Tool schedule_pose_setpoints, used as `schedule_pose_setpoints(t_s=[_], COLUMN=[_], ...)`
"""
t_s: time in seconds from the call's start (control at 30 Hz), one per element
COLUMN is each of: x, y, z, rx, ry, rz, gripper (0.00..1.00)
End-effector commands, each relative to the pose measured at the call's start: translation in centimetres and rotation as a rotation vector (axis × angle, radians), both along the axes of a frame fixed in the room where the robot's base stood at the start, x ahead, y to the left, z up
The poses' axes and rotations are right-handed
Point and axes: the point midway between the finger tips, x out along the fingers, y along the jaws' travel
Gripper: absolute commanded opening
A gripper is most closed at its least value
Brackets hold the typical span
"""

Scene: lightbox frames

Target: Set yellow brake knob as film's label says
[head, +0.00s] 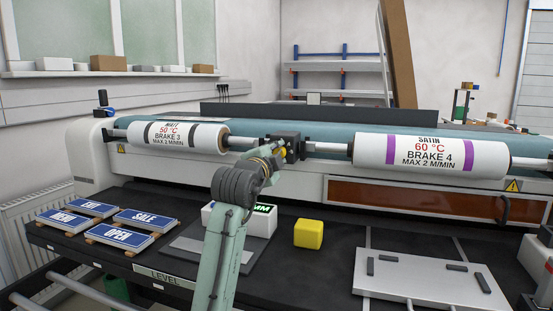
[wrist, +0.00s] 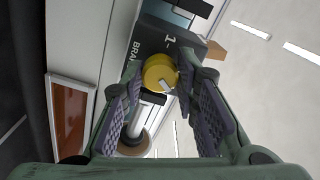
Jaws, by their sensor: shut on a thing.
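The yellow brake knob (wrist: 158,70) sits on a dark brake block (wrist: 172,45) marked "BRAK…" and "1". A pale pointer mark shows on the knob; the rest of the scale is hidden. My gripper (wrist: 161,80) is shut on the knob, a finger at each side. In the head view my gripper (head: 273,160) reaches the block (head: 287,146) between two film rolls. The left roll (head: 178,138) reads MATT, 50 °C, BRAKE 3, MAX 2 M/MIN. The right roll (head: 431,153) reads SATIN, 60 °C, BRAKE 4, MAX 2 M/MIN.
Below the rolls is a dark table with blue sign plates (head: 117,235) at left, a yellow block (head: 308,234) and a grey plate (head: 430,284) at right. A white block (head: 262,221) stands partly behind my arm. An orange-brown window (head: 411,202) is in the machine front.

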Motion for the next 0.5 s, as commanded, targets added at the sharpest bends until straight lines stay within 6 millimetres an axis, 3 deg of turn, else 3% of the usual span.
schedule_pose_setpoints(t_s=[0.5], x=[0.01], y=[-0.03], z=[-0.02], rx=[0.152], ry=[-0.048], rz=[0.0], gripper=[0.0])
